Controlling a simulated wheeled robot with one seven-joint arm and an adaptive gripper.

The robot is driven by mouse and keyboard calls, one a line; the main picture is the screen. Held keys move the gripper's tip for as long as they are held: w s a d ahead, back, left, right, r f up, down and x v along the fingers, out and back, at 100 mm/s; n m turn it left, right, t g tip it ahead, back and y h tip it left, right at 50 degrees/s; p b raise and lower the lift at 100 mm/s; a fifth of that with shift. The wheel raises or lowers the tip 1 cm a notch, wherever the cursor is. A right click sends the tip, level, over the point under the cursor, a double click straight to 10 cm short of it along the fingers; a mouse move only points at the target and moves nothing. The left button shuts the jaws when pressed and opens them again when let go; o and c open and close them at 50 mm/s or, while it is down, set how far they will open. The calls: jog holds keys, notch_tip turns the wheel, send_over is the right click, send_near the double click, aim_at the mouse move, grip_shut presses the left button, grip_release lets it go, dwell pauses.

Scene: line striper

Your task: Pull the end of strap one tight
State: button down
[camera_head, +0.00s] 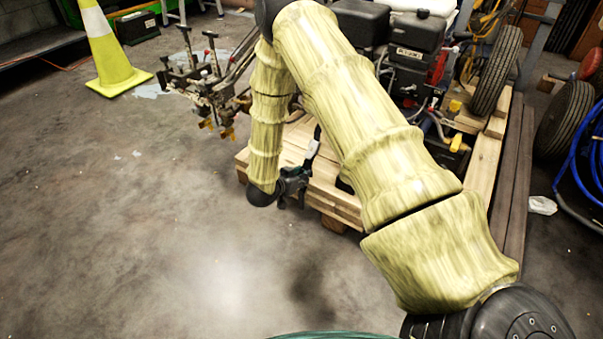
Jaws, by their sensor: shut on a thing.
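My gripper (295,187) is low beside the near left corner of the wooden pallet, at the end of my yellow-sleeved arm. It is shut on what looks like the end of strap one. A narrow grey and dark strap piece (314,143) rises from the gripper towards the machine on the pallet. The fingertips are small and dark here, so the grip itself is hard to make out. My arm hides much of the strap's path and part of the line striper (415,55).
The line striper stands on the wooden pallet (477,165) with its black tyre (497,70) at the right. A yellow cone (108,55) stands at the upper left. A blue hose (585,165) and another tyre (563,120) are at the far right. The concrete floor at left is clear.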

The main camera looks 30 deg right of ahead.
jog(key=shift+s+a+f+b, duration=0.15)
jog(key=shift+a+f, duration=0.2)
jog(key=shift+f, duration=0.3)
jog(key=shift+s+a+f+b, duration=0.1)
jog(key=shift+a+f, duration=0.2)
jog(key=shift+f, duration=0.4)
jog(key=shift+s+a+f+b, duration=0.15)
jog(key=shift+a+f, duration=0.2)
jog(key=shift+f, duration=0.3)
jog(key=c, duration=1.3)
grip_release()
jog(key=shift+a+f, duration=0.1)
jog(key=shift+c, duration=0.2)
jog(key=o, duration=0.5)
jog(key=p+v, duration=0.5)
jog(key=v, duration=0.2)
